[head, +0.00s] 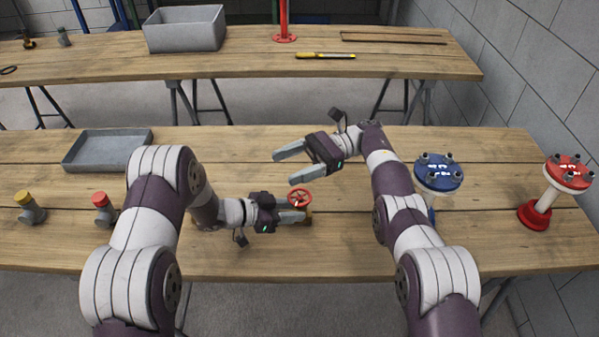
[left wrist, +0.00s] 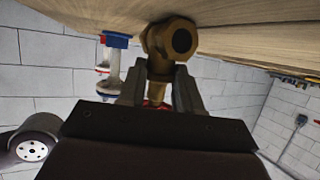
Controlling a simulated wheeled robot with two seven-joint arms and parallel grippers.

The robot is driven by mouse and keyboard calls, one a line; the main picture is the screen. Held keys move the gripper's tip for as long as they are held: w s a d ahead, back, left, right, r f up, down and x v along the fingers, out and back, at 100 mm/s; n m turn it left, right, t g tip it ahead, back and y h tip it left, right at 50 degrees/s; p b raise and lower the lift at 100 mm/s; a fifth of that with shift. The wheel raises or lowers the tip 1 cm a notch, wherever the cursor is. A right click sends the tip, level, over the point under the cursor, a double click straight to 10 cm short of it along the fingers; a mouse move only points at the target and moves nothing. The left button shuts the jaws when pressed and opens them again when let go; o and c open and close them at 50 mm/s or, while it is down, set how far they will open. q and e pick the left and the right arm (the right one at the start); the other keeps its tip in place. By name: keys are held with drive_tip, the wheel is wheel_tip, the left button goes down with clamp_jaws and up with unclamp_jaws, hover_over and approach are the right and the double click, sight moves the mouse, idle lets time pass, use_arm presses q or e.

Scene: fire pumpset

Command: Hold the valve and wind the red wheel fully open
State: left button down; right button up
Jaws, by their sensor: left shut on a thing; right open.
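The valve has a brass body (left wrist: 166,48) and a red wheel (head: 300,198). In the head view it is at the middle of the near bench, with the wheel facing up. My left gripper (head: 294,210) is shut on the valve, below the wheel. In the left wrist view its two fingers (left wrist: 158,92) stand on either side of the brass stem, and the red wheel is mostly hidden behind my gripper. My right gripper (head: 290,163) is open and empty, behind and above the wheel, apart from it, with its fingers pointing left.
On the near bench (head: 380,258), a grey tray (head: 107,165) and yellow-topped (head: 30,208) and red-topped (head: 103,208) fittings are left. Blue-topped (head: 438,172) and red-topped (head: 568,172) flanged stands are right. A far bench (head: 250,66) holds a grey bin (head: 186,41) and a yellow-handled tool (head: 325,56).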

drive_tip(key=w+a+r+m+t+y, duration=0.15)
drive_tip(key=a+r+m+t, duration=0.35)
drive_tip(key=r, duration=0.5)
drive_tip(key=a+r+m+t+y, duration=0.2)
drive_tip(key=a+r+m+t, duration=0.2)
drive_tip(key=a+r+m, duration=0.5)
drive_tip(key=w+a+r+m+t+y, duration=0.1)
drive_tip(key=a+r+m+t, duration=0.35)
drive_tip(key=r, duration=0.55)
drive_tip(key=n+h, duration=2.1)
drive_tip(key=n, duration=0.9)
approach(299, 196)
drive_tip(key=shift+g+y, duration=0.25)
drive_tip(key=shift+g, duration=0.1)
drive_tip(key=x, duration=0.7)
drive_tip(key=shift+w+d+f, duration=0.2)
drive_tip(key=shift+w+d, duration=0.05)
drive_tip(key=shift+w, duration=0.2)
